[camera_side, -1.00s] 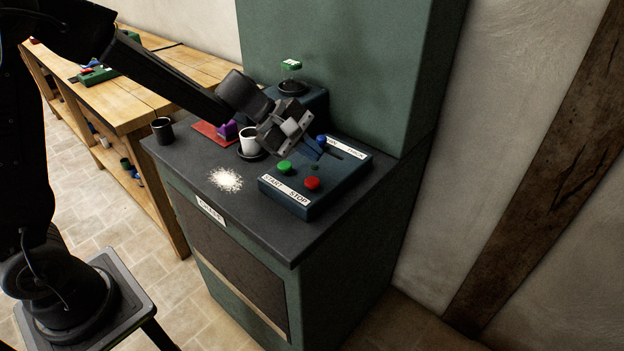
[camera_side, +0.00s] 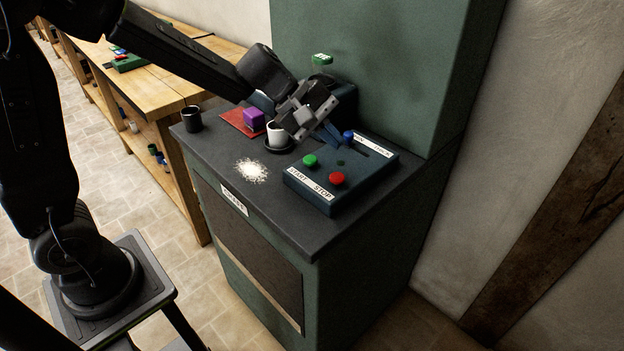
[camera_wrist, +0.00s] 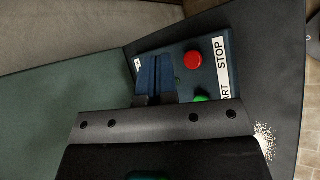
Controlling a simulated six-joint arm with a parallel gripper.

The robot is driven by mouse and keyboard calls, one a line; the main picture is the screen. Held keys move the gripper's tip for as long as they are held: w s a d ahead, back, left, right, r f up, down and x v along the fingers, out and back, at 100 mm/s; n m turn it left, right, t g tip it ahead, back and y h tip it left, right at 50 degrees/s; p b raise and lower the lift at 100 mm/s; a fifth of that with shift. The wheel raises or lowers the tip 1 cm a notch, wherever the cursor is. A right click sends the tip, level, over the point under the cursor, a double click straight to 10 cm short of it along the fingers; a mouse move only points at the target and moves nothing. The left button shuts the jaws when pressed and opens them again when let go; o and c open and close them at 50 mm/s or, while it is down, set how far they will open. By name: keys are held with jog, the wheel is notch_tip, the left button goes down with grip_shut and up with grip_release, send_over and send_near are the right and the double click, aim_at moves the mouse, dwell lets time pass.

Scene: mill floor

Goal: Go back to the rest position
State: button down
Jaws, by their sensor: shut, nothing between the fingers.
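My gripper (camera_side: 334,136) is shut and empty, above the back left part of the dark blue control box (camera_side: 331,202) in the side view. In the wrist view the fingertips of my gripper (camera_wrist: 155,75) show in front of the box (camera_wrist: 178,52). The red button (camera_wrist: 193,60) and part of the green button (camera_wrist: 201,99) also show in the wrist view. I cannot tell whether the fingers touch the box.
A purple block (camera_side: 254,118) sits on a red mat (camera_side: 232,118). A black cup (camera_side: 192,119) stands at the counter's left edge. White powder (camera_side: 251,170) lies on the counter. A green cabinet wall rises behind.

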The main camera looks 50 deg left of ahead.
jog(key=s+r+m+y, duration=0.2)
jog(key=s+r+m, duration=0.4)
jog(key=s, duration=0.4)
jog(key=s+a+f+m+y, duration=0.1)
jog(key=s+a+m+y, duration=0.4)
jog(key=s, duration=0.7)
jog(key=a+m, duration=0.2)
jog(key=m, duration=0.1)
jog(key=shift+s+a+t, duration=0.25)
jog(key=shift+a+t, duration=0.05)
